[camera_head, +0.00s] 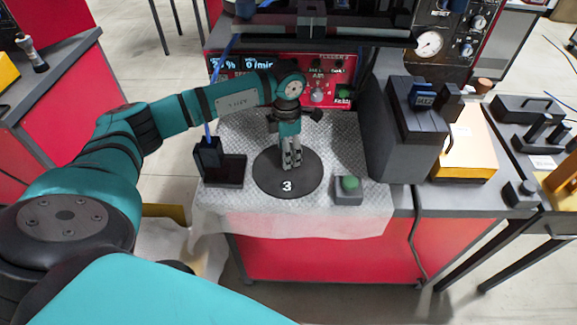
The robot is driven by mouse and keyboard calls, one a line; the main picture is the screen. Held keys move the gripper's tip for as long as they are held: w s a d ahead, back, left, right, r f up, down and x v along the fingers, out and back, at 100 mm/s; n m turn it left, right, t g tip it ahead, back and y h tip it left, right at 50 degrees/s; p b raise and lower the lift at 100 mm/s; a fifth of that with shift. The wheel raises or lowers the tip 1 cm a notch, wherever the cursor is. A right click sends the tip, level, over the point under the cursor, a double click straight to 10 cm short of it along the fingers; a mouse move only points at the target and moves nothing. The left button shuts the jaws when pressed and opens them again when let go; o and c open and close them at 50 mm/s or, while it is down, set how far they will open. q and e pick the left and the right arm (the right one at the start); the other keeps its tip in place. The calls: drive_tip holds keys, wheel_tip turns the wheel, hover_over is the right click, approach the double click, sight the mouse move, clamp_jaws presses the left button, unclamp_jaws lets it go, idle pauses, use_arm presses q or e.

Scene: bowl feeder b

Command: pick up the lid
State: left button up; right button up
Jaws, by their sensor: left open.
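A dark round disc (270,179) marked with a white 3 lies on the light textured cover of the workbench. It is the only lid-like thing I see, but I cannot tell for sure whether it is the lid or a flat mat. The gap between fingertips and disc is hard to judge. My right gripper is not in view.
A black holder (223,168) with a blue cable stands left of the disc. A box with a green button (349,188) sits at its front right. A tall dark grey box (402,135) stands right, and a red control panel (330,82) behind. The front cover is clear.

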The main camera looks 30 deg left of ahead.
use_arm(q)
wheel_tip(320, 180, down, 4)
drive_tip(key=shift+w+d+p, duration=0.1)
drive_tip(key=shift+d+p, duration=0.05)
drive_tip(key=shift+p, duration=0.2)
clamp_jaws()
